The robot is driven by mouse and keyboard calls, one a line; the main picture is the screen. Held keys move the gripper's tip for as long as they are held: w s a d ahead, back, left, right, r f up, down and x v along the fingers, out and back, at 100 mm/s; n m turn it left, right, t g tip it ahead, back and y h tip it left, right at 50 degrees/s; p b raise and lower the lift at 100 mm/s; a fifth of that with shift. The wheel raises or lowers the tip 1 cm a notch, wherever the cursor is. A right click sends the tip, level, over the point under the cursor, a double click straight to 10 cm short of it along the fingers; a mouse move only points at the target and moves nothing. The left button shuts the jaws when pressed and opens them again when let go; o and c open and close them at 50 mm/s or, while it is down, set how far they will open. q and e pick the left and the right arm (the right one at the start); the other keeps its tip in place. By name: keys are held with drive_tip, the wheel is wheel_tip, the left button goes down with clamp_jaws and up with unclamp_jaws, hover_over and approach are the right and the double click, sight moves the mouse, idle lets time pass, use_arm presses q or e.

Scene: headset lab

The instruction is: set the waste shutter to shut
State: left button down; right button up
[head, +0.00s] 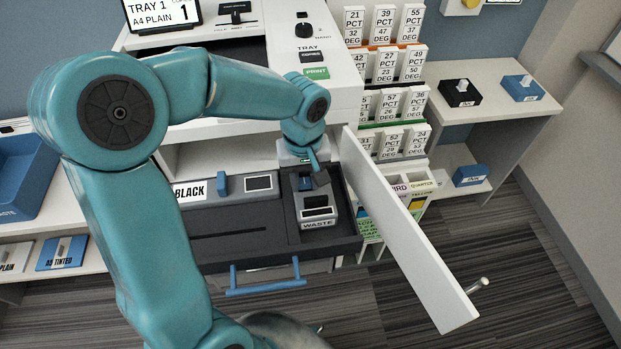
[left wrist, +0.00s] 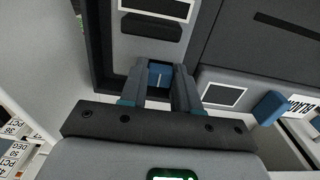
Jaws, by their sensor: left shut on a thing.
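The waste unit (head: 318,212), a grey box marked WASTE, sits in the right part of the dark open bay of the machine. A small blue shutter tab (head: 306,184) stands at its back end. My left gripper (head: 311,180) reaches down over that tab. In the left wrist view my left gripper (left wrist: 159,86) is shut with its two fingers on either side of the blue tab (left wrist: 160,71). A dark slot and a pale label panel (left wrist: 158,8) show beyond it. The fingers partly hide the tab and its track. My right gripper is not in view.
A white door (head: 410,235) stands open just right of the bay. A blue handle (head: 265,280) sticks out below it. A blue slider (head: 222,184) beside the BLACK label is left of the waste unit. Card racks (head: 385,80) stand behind the door.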

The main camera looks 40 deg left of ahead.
sight(303, 184)
use_arm(q)
drive_tip(key=shift+s, duration=0.1)
drive_tip(key=c, duration=1.1)
unclamp_jaws()
drive_tip(key=o, duration=0.3)
drive_tip(key=shift+s+a, duration=0.1)
drive_tip(key=shift+a, duration=0.05)
drive_tip(key=shift+r, duration=0.25)
wheel_tip(303, 184, up, 16)
drive_tip(key=shift+p, duration=0.45)
drive_tip(key=shift+f, duration=0.1)
